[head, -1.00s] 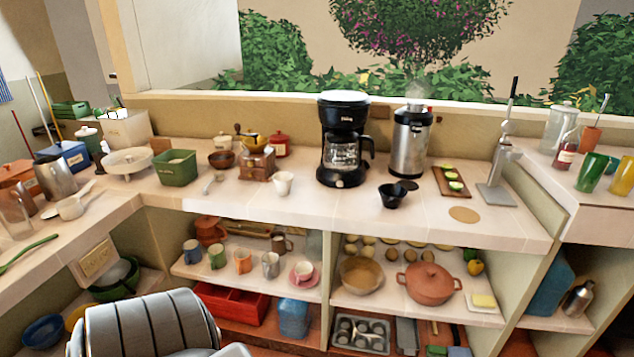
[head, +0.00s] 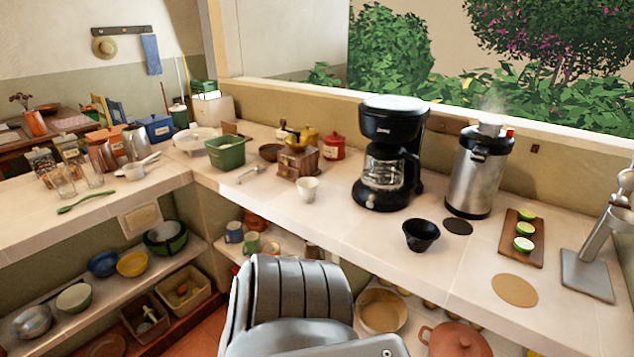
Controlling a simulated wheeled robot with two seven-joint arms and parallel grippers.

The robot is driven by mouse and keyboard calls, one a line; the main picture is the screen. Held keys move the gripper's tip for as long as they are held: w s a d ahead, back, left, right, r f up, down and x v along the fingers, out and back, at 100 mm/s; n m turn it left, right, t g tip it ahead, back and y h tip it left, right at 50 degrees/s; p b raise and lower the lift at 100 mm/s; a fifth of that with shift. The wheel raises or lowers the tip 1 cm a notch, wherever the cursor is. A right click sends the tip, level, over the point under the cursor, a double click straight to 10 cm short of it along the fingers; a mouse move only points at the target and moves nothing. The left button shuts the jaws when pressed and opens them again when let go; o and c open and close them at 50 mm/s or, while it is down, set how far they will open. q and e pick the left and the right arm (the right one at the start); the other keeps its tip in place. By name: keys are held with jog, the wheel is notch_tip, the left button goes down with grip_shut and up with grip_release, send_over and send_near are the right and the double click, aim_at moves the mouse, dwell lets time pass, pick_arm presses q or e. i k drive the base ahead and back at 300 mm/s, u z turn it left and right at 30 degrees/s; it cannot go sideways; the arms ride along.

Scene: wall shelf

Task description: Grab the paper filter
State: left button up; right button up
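No thing here is plainly marked as a paper filter. A flat tan round disc (head: 513,290) lies on the counter at the right, and I cannot tell whether it is the paper filter. A small white cup-shaped thing (head: 307,188) stands on the counter left of the coffee maker. A black filter basket or bowl (head: 421,235) stands in front of the black coffee maker (head: 392,150). A grey ribbed part of my own body fills the bottom middle and hides part of the lower shelf. Neither of my grippers shows.
A steel urn (head: 478,170), a board with cut limes (head: 522,238) and a metal press (head: 590,268) stand at the right. A green box (head: 226,152) and a wooden grinder (head: 298,163) stand left. The front counter strip is mostly clear.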

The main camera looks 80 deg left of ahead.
aim_at(308, 186)
jog(key=u, duration=0.5)
jog(key=i, duration=0.7)
jog(key=u, duration=0.75)
